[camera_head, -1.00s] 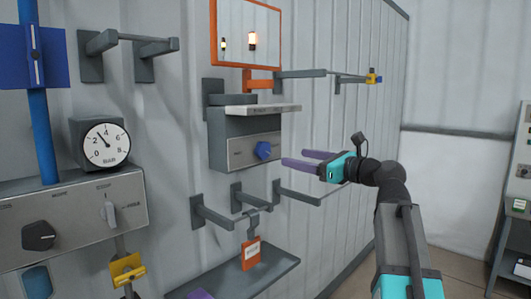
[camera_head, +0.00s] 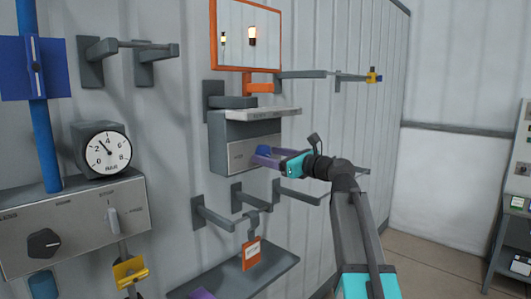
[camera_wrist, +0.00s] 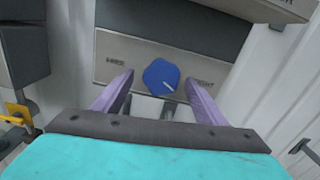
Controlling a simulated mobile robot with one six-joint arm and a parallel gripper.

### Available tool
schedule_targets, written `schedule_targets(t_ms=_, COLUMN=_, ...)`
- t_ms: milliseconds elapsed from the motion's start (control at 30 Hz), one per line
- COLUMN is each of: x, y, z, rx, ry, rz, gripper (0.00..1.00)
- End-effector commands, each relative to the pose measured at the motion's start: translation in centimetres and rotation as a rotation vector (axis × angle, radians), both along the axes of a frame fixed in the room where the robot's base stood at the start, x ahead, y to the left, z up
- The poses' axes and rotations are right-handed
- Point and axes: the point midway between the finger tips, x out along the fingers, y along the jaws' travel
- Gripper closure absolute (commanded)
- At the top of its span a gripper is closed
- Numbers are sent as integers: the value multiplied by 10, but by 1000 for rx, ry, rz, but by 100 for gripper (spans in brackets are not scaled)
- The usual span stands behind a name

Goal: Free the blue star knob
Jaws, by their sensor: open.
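The blue star knob (camera_wrist: 161,78) sits on the grey front panel of a wall-mounted box (camera_wrist: 110,67). A white mark on the knob points to the lower right in the wrist view. My gripper (camera_wrist: 157,82) is open, with its two purple fingers on either side of the knob and gaps between them and it. In the head view my gripper (camera_head: 262,155) is at the front of the box (camera_head: 230,157), and the knob (camera_head: 264,149) is partly hidden by a finger. I cannot tell how far the fingertips are from the panel.
A grey ledge (camera_head: 262,115) juts out above the knob. Grey wall brackets (camera_head: 212,216) stick out below, with an orange tag (camera_head: 251,254) hanging from one. A dark shelf (camera_head: 245,278) is lower down. An orange-framed mirror (camera_head: 246,35) is above.

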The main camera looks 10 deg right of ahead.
Motion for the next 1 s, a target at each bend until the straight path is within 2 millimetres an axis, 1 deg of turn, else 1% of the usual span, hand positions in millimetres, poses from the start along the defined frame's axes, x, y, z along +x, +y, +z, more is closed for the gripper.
schedule_targets(t_ms=33, x=5, y=3, z=2, rx=0, ry=0, rz=0, gripper=34)
schedule_targets(t_ms=200, x=11, y=8, z=0, rx=-1, ry=0, rz=0, gripper=34)
schedule_targets(t_ms=500, x=12, y=9, z=0, rx=-1, ry=-1, rz=0, gripper=34)
schedule_targets(t_ms=533, x=12, y=9, z=0, rx=-1, ry=-1, rz=0, gripper=36)
schedule_targets(t_ms=567, x=12, y=9, z=0, rx=-1, ry=-1, rz=0, gripper=41)
schedule_targets(t_ms=700, x=12, y=9, z=0, rx=-1, ry=-1, rz=0, gripper=65)
schedule_targets(t_ms=767, x=12, y=9, z=0, rx=-1, ry=-1, rz=0, gripper=75)
schedule_targets(t_ms=800, x=10, y=20, z=-1, rx=-1, ry=0, rz=5, gripper=75)
schedule_targets(t_ms=867, x=12, y=14, z=0, rx=-1, ry=0, rz=2, gripper=75)
schedule_targets(t_ms=1000, x=11, y=11, z=-1, rx=-8, ry=-6, rz=4, gripper=75)
